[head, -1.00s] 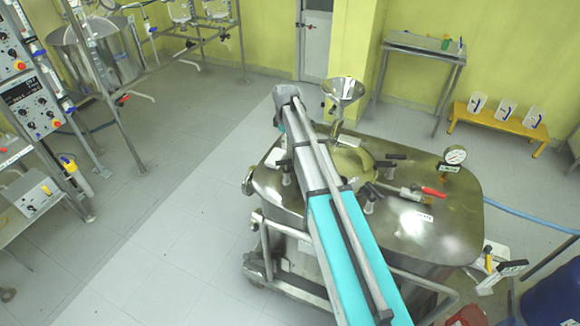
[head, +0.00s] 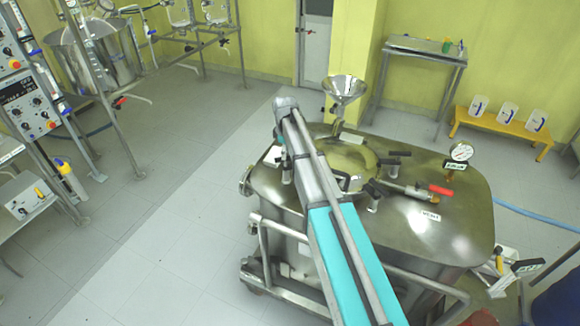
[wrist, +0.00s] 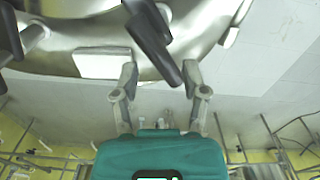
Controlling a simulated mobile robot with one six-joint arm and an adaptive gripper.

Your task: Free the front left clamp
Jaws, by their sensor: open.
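A steel vessel (head: 450,220) stands ahead of me, with several black-handled clamps around its round lid (head: 352,160). One clamp (head: 286,172) is at the lid's left side, partly behind my arm; another (head: 373,193) is to the right of my arm. In the wrist view my gripper (wrist: 160,70) is open. A black clamp handle (wrist: 152,40) reaches down between its two fingers, its end near the right finger. I cannot tell whether they touch. In the head view my gripper is hidden behind my arm.
A steel funnel (head: 344,88) rises behind the lid. A pressure gauge (head: 461,152) and a red-handled valve (head: 440,190) are on the vessel's right. A white label (wrist: 104,63) lies close to the left finger. Open floor (head: 170,230) is to the left.

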